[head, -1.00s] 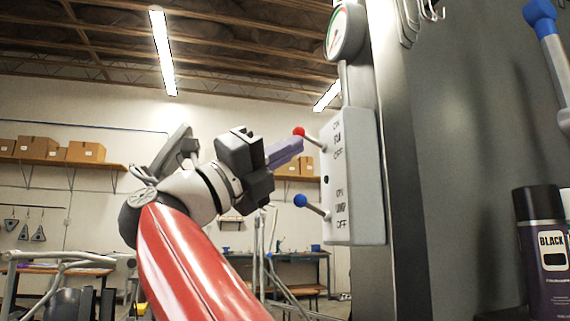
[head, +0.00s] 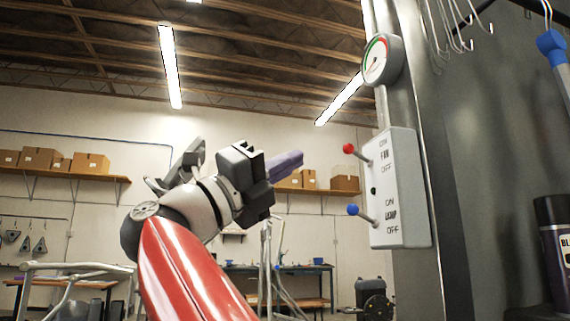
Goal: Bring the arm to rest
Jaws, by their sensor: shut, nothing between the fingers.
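My gripper (head: 287,165) shows in the head view at the end of my red and white arm. Its purple fingers are together and hold nothing. It points right toward a white switch box (head: 400,190) on a grey metal post, with a clear gap between them. The box has a red-knobbed lever (head: 349,149) marked FAN and a blue-knobbed lever (head: 353,210) below it, marked LAMP. Both levers stick out to the left and nothing touches them.
A round gauge (head: 382,59) sits above the box. A dark panel with hooks (head: 455,35) and a black spray can (head: 556,245) are at the right. Shelves with cardboard boxes (head: 90,163) and a workbench (head: 300,270) stand far back. Open air surrounds my gripper.

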